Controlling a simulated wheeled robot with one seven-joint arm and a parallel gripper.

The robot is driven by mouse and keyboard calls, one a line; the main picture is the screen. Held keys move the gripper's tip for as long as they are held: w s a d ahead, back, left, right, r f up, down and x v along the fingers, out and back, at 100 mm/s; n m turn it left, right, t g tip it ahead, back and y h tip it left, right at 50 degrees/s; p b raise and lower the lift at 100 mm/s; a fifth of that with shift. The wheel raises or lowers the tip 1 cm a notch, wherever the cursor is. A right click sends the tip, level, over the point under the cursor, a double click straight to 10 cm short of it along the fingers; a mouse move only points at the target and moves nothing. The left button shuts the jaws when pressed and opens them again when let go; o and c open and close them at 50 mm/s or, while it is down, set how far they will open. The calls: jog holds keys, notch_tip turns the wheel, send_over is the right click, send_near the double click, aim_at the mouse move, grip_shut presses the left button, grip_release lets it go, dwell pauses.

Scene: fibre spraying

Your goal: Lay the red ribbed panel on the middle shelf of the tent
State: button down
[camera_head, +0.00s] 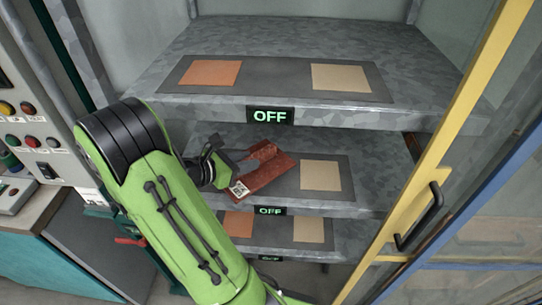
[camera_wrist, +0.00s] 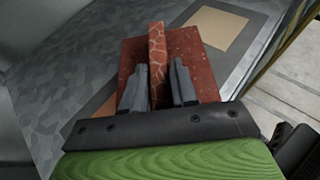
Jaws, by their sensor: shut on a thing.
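The red ribbed panel (camera_head: 270,178) is at the left part of the middle shelf (camera_head: 375,165), over the shelf's dark mat. My gripper (camera_head: 238,165) is shut on the panel's upright rib, which stands between the two fingers in the wrist view (camera_wrist: 158,85). The panel's flat base (camera_wrist: 196,68) spreads to both sides of the rib. It covers most of an orange square (camera_wrist: 106,108) beneath it. I cannot tell whether the base touches the shelf. A white coded label is on the panel's front corner in the head view.
A tan square (camera_head: 320,175) lies bare to the right of the panel. The upper shelf (camera_head: 430,85) hangs close above my arm, and the lower shelf (camera_head: 345,235) is below. A yellow door frame (camera_head: 450,150) with a black handle stands at the right. A control box (camera_head: 28,115) is at the left.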

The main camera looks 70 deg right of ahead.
aim_at(269, 147)
jog(key=s+d, duration=0.1)
jog(key=d, duration=0.1)
jog(key=s+d, duration=0.3)
jog(key=d, duration=0.2)
jog(key=shift+s+r+b, duration=0.1)
jog(key=shift+s+b, duration=0.15)
jog(key=shift+b, duration=0.1)
jog(key=shift+d, duration=0.2)
notch_tip(269, 147, down, 4)
jog(key=shift+r+b, duration=0.1)
jog(key=shift+b, duration=1)
jog(key=shift+r, duration=0.15)
jog(key=c, duration=0.9)
grip_release()
jog(key=shift+a, duration=0.1)
